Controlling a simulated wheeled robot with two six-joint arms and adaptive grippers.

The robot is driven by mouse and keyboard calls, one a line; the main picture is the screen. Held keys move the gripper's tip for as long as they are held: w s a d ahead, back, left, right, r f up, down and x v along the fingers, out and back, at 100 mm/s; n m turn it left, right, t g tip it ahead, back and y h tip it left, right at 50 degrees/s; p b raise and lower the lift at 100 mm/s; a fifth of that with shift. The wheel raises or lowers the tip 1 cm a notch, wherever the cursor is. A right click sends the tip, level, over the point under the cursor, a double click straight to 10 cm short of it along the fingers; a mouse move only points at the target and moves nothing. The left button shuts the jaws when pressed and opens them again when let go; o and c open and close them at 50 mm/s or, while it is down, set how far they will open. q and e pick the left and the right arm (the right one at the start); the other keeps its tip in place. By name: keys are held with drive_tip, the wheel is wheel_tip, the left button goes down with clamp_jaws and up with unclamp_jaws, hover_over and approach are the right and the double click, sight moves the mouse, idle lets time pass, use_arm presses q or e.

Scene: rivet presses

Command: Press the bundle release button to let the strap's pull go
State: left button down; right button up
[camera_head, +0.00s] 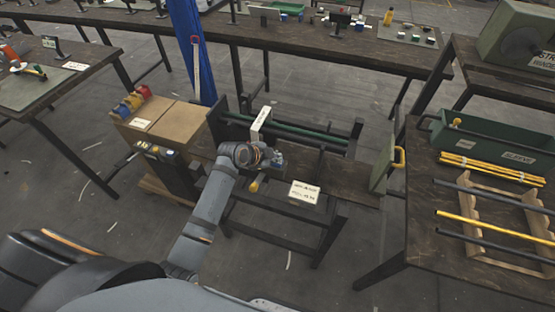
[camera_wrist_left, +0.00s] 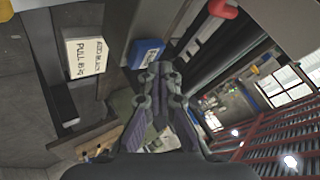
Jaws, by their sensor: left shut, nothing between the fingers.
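My left gripper (camera_head: 279,160) is shut and empty over the low dark bench (camera_head: 345,185) in the head view. Its closed fingers also show in the left wrist view (camera_wrist_left: 160,70), pointing toward a small blue block (camera_wrist_left: 147,53), with no contact I can make out. A yellow knob (camera_head: 254,187) is just below my wrist in the head view. A dark panel with small coloured buttons (camera_head: 160,152) stands left of the bench. I cannot tell which part is the bundle release button, and I cannot make out the strap. My right gripper is out of view.
A white sign (camera_head: 304,193) sits on the bench front; it shows in the left wrist view (camera_wrist_left: 86,58) with "PULL" on it. Cardboard boxes (camera_head: 170,125) are at left. A table with a green bin (camera_head: 490,142) and rods is at right. Open floor lies in front.

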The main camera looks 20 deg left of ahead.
use_arm(q)
drive_tip(key=shift+r, duration=0.35)
wheel_tip(320, 180, up, 5)
drive_tip(key=p, duration=0.5)
drive_tip(key=shift+r, duration=0.15)
idle(0.6)
